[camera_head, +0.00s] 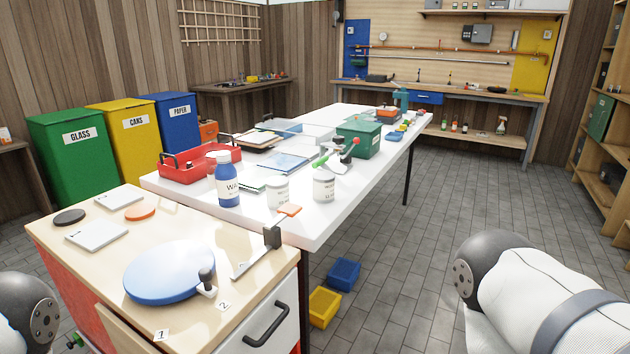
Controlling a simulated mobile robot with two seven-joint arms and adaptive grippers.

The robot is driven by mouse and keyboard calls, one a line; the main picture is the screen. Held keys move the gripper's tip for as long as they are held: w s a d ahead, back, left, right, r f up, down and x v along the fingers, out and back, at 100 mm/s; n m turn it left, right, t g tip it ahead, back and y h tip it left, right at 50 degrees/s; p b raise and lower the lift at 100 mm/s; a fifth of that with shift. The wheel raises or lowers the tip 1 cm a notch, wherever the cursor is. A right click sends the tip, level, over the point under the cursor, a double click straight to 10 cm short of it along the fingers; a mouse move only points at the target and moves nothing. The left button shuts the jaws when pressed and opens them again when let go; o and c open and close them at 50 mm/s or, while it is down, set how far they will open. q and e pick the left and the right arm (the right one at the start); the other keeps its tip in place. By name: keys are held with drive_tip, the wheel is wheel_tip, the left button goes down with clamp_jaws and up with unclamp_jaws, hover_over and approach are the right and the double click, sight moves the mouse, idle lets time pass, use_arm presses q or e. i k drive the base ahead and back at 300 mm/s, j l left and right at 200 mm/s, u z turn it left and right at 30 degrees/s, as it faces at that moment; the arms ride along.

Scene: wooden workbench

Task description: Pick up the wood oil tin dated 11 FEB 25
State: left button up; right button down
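Two white tins with printed labels stand upright near the front edge of the white table, a left one (278,193) and a right one (324,188). Their print is too small to read surely, so I cannot tell which is dated 11 FEB 25. A blue bottle (229,182) with a white label stands left of them. Parts of my two arms show at the lower left and lower right. Neither gripper is in view.
The white table (310,226) carries a red tray (202,165), a green box (359,140) and an orange piece (289,210). The nearer wooden-topped cabinet (90,255) holds a blue disc (168,272) and an upright dark clamp (272,236). Yellow (324,307) and blue (343,274) bins stand on the floor.

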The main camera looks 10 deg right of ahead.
sight(324, 182)
drive_tip(key=i+l+u, duration=0.2)
drive_tip(key=l, duration=0.2)
drive_tip(key=i+l+u, duration=0.2)
drive_tip(key=l, duration=0.25)
drive_tip(key=i+l+u, duration=0.15)
drive_tip(key=l, duration=0.35)
drive_tip(key=i+l+u, duration=0.2)
drive_tip(key=l, duration=0.3)
drive_tip(key=i+l+u, duration=0.2)
drive_tip(key=l, duration=0.3)
drive_tip(key=l+u, duration=0.2)
drive_tip(key=l, duration=0.35)
